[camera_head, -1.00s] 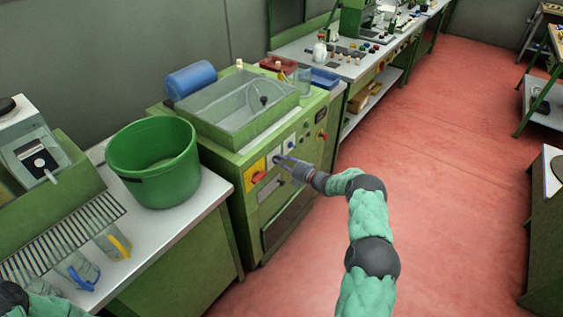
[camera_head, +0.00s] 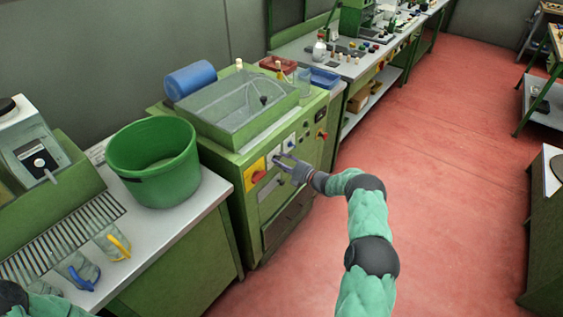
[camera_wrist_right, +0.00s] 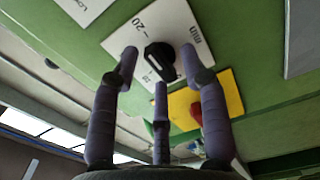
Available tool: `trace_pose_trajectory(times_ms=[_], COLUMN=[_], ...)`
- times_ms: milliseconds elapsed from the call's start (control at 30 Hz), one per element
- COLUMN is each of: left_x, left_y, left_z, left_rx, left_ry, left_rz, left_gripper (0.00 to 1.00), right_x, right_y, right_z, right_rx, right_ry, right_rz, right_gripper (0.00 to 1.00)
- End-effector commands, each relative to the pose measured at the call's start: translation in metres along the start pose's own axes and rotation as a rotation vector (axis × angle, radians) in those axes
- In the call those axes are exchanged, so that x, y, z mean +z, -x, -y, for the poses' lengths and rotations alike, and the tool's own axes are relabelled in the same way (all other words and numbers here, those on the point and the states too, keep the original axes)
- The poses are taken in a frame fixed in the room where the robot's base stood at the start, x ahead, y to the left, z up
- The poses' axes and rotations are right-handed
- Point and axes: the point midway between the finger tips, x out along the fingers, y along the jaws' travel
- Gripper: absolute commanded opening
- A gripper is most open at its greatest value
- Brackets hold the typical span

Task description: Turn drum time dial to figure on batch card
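The time dial is a black knob (camera_wrist_right: 158,60) on a white plate (camera_wrist_right: 177,28) marked "MIN", "20" and what looks like "10", in the right wrist view. I cannot read its pointer's exact setting. My right gripper (camera_wrist_right: 159,66) is open, its three fingers spread around the knob. I cannot tell whether they touch it. In the head view the right gripper (camera_head: 280,162) is at the front panel of the green drum machine (camera_head: 244,215), hiding the dial. I cannot make out a readable batch card. My left gripper is out of view.
A yellow plate (camera_wrist_right: 222,96) with a red knob (camera_wrist_right: 197,112) sits close to the dial. A green bucket (camera_head: 155,165) and jugs (camera_head: 112,243) stand on the left bench. The red floor (camera_head: 450,170) is clear.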

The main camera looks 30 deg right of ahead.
Motion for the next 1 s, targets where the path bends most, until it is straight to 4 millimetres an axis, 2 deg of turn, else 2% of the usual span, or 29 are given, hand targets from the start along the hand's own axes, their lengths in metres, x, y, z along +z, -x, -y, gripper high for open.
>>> trace_pose_trajectory(times_ms=[233,367,467,800,1000], left_x=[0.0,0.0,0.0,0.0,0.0], left_y=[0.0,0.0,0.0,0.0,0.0], left_z=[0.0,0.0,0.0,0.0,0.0], left_rx=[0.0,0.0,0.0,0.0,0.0], left_ry=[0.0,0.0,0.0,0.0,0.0], left_rz=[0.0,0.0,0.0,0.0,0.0], left_gripper=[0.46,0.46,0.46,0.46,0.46], right_x=[0.001,0.001,0.002,0.002,0.001], right_y=[0.0,0.006,0.019,0.085,0.111], right_z=[-0.002,-0.001,-0.002,-0.001,-0.001], right_rx=[0.002,0.001,0.001,0.0,0.001], right_ry=[0.003,0.003,0.004,0.001,0.002], right_rz=[0.0,0.001,0.003,0.003,0.002], right_gripper=[0.46,0.46,0.46,0.46,0.46])
